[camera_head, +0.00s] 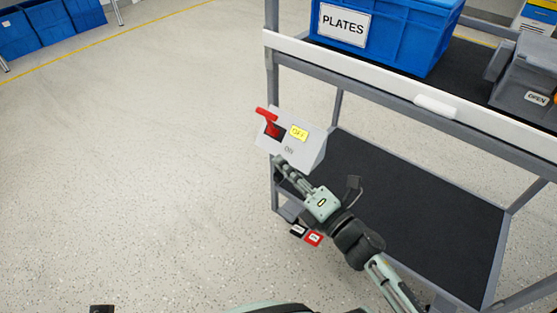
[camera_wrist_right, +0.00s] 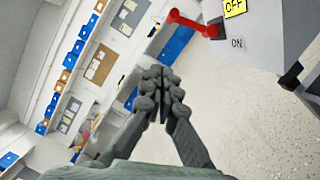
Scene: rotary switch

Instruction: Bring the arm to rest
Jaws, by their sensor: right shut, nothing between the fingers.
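The rotary switch is a light grey box (camera_head: 312,149) on the cart's left front post. Its red handle (camera_head: 267,118) sticks out toward the upper left, near the yellow OFF label (camera_head: 299,133); "ON" is printed lower on the face. In the right wrist view, the red handle (camera_wrist_right: 190,22) lies above and right of the fingertips, beside the box face (camera_wrist_right: 262,45). My right gripper (camera_head: 279,162) is just below the box in the head view. It is shut and empty (camera_wrist_right: 160,74), apart from the handle. My left gripper is not in view.
The cart has a dark lower shelf (camera_head: 425,215) behind my right arm. Its upper shelf holds a blue PLATES bin (camera_head: 390,35) and a grey bin (camera_head: 525,80). Black and red tags (camera_head: 313,238) show low by the post. The floor on the left is clear.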

